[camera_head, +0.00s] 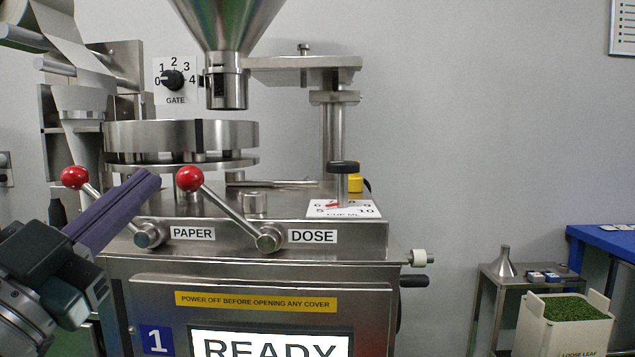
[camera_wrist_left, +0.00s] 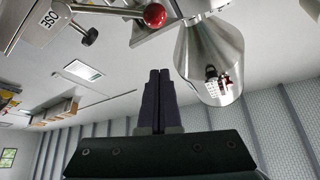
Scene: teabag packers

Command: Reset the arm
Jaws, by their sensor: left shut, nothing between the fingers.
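My left gripper (camera_head: 150,182) comes in from the left in the head view, with its purple fingers in front of the machine between the two red-knobbed levers. In the left wrist view its fingers (camera_wrist_left: 159,78) are together with nothing between them. The PAPER lever (camera_head: 75,178) and the DOSE lever (camera_head: 190,179) both lean up to the left. The fingertips look close to the DOSE knob in the head view; I see no clear contact. One red knob (camera_wrist_left: 154,15) shows above the fingers in the left wrist view. My right gripper is in neither view.
The steel packing machine (camera_head: 345,235) fills the middle, with a hopper (camera_head: 228,25) above and a screen reading READY (camera_head: 270,345). A GATE dial (camera_head: 172,80) is at the back left. A side table (camera_head: 490,285) and a loose leaf bin (camera_head: 565,325) stand at the right.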

